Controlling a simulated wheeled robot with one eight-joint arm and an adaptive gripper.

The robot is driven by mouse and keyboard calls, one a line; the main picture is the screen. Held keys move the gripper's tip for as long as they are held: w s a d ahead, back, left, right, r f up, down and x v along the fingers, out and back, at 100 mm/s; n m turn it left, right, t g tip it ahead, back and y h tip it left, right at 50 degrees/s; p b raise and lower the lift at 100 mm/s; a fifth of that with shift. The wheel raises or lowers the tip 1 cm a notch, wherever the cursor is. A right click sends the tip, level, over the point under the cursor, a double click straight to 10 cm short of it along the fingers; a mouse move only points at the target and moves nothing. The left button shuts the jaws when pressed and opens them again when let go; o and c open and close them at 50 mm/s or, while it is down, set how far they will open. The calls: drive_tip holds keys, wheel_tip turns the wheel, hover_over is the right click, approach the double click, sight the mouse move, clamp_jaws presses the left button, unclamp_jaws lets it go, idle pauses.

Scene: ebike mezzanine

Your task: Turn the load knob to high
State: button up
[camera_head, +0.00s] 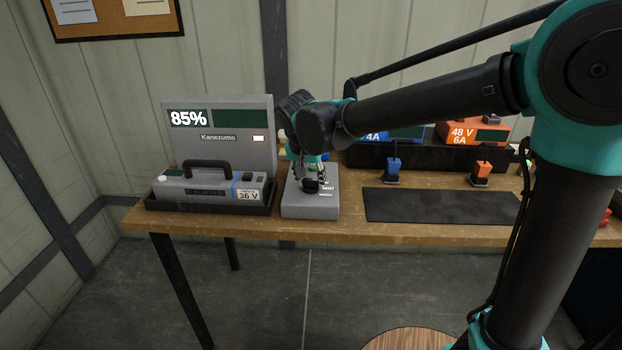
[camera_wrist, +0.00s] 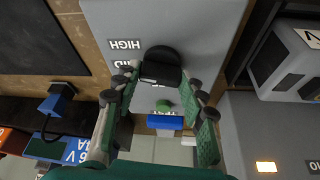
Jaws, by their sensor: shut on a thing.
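The load knob (camera_wrist: 162,57) is black and round and sits on a grey box (camera_head: 310,211) on the workbench. The labels HIGH (camera_wrist: 125,44) and MID (camera_wrist: 122,63) are printed beside it in the wrist view. My gripper (camera_wrist: 159,82) is shut on the knob, with a finger on either side of it. In the head view my gripper (camera_head: 313,178) reaches down over the box and hides most of the knob. A small pale mark shows on the knob, but I cannot tell which label it points to.
A battery (camera_head: 212,187) lies in a dark tray left of the box, before a grey Kanezumo unit (camera_head: 220,135) reading 85%. A dark mat (camera_head: 440,206) lies to the right. Blue (camera_head: 393,170) and orange (camera_head: 482,172) connectors stand behind it, before the chargers.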

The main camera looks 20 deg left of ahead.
drive_tip(key=shift+a+m+h, duration=0.1)
drive_tip(key=shift+m+h, duration=0.5)
drive_tip(key=shift+m, duration=1)
drive_tip(key=o, duration=1.2)
drive_tip(key=shift+c, duration=0.2)
drive_tip(key=shift+r, duration=0.1)
drive_tip(key=v, duration=1.2)
drive_tip(key=shift+w+a, duration=0.1)
drive_tip(key=shift+w, duration=0.05)
